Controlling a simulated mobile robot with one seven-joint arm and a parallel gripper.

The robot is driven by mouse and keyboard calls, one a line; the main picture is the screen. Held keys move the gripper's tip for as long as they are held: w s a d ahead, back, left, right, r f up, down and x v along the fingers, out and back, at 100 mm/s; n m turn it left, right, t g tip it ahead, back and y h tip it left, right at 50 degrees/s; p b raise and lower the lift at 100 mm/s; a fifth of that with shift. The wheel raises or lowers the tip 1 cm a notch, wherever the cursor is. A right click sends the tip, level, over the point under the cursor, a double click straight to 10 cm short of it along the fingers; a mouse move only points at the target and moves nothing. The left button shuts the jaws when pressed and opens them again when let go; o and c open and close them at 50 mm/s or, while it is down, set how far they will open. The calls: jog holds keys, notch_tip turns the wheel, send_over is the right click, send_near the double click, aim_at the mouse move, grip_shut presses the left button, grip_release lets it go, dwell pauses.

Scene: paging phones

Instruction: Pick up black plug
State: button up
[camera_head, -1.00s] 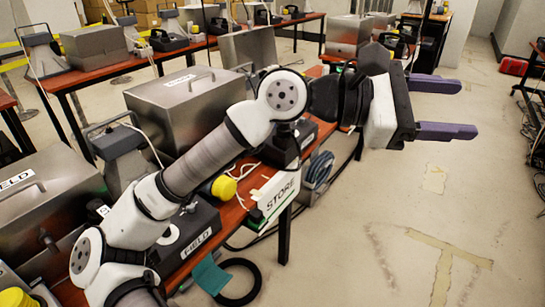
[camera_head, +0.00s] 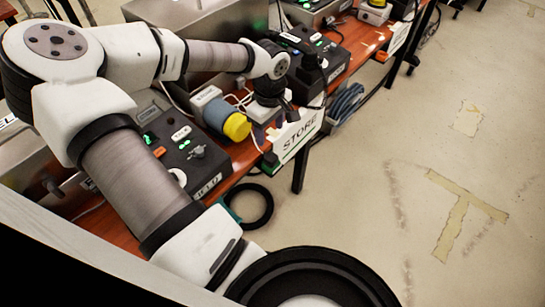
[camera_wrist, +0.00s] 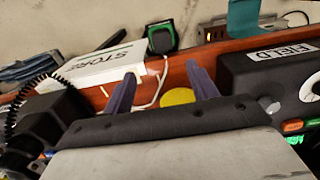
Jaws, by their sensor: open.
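I cannot pick out the black plug for certain. A small black block with a green edge (camera_wrist: 161,38) lies by the table's front edge beyond my fingers in the wrist view; it may be the plug. It shows as a small dark shape in the head view (camera_head: 270,160). My gripper (camera_wrist: 162,88) is open, its two purple fingers apart over the red-brown tabletop, with nothing seen held between them. A white cable (camera_wrist: 151,92) runs between the fingers.
The white STORE sign (camera_head: 297,138) stands at the table edge. A yellow-ended blue-grey cylinder (camera_head: 237,126) is close to my gripper. The black FIELD phone box (camera_head: 185,150) is left of it, another black phone unit (camera_head: 310,60) behind.

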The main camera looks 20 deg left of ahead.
notch_tip(320, 180, down, 4)
jog(key=shift+f, duration=0.2)
jog(key=shift+s+f+p, duration=0.2)
jog(key=shift+f+p, duration=0.25)
jog(key=shift+f, duration=0.9)
jog(key=shift+s+f+p, duration=0.15)
jog(key=shift+f+p, duration=0.3)
jog(key=shift+f, duration=0.85)
jog(key=c, duration=1.1)
jog(key=shift+r, duration=0.15)
